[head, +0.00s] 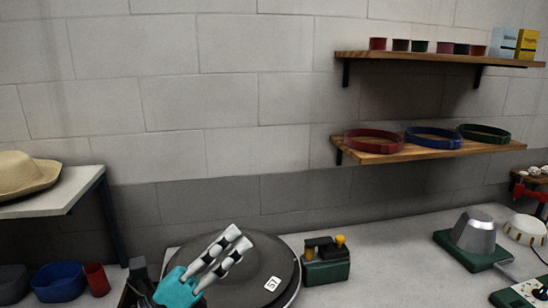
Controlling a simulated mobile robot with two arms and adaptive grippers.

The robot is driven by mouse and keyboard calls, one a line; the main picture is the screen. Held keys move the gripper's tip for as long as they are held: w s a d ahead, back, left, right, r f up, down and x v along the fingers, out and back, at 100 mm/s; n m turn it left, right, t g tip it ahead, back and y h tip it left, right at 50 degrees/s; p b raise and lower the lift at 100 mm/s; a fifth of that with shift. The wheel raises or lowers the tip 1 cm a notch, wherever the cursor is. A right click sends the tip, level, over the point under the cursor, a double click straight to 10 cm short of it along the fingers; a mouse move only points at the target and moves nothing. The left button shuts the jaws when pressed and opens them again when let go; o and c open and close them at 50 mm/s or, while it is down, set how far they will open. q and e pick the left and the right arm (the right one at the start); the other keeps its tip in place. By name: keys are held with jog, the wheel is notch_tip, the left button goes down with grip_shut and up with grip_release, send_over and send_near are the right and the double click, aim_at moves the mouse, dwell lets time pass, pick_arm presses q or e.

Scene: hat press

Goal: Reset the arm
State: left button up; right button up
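My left gripper (236,238) is in the lower middle of the head view. It has a teal body and two pale fingers with dark bands, pointing up and to the right. A narrow gap shows between the fingers, and nothing is seen between them. The gripper is in front of a large round dark disc (262,258) with a white number label; I cannot tell whether it touches it. My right gripper is out of view.
A dark green box with a yellow knob (326,268) stands right of the disc. A metal cone on a green base (474,236) is farther right. A straw hat (22,175) lies on the left shelf (62,198). Wall shelves hold colored hat bands (373,147). The middle counter (400,275) is clear.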

pick_arm(q)
jog(key=w+a+f+n+t+y, duration=0.1)
jog(key=a+f+n+t+y, duration=0.2)
jog(key=a+f+n+y, duration=0.55)
jog(key=w+a+f+n+t+y, duration=0.3)
jog(key=n+y, duration=0.6)
jog(key=n, duration=0.7)
jog(key=s+a+f+n+g+y, duration=0.1)
jog(key=s+a+f+n+g, duration=0.15)
jog(key=f, duration=0.35)
jog(key=s+a+f+n+g+y, duration=0.1)
jog(key=s+f+n+g+y, duration=0.1)
jog(key=s+f+n+g, duration=0.3)
jog(key=s+d+f+n+g+h, duration=0.2)
jog(key=s+f+n+g, duration=0.55)
jog(key=s+f, duration=1)
notch_tip(320, 180, down, 30)
jog(key=s+m+g+b, duration=0.2)
jog(key=s+g+b, duration=0.1)
jog(key=b, duration=0.3)
jog(key=s+a+f+g+b, duration=0.1)
jog(key=s+a+f+b, duration=0.2)
jog(key=s+f, duration=1.3)
notch_tip(320, 180, down, 5)
jog(key=shift+s+a+r+y+b, duration=0.2)
jog(key=shift+s+y+b, duration=0.15)
jog(key=shift+b, duration=0.15)
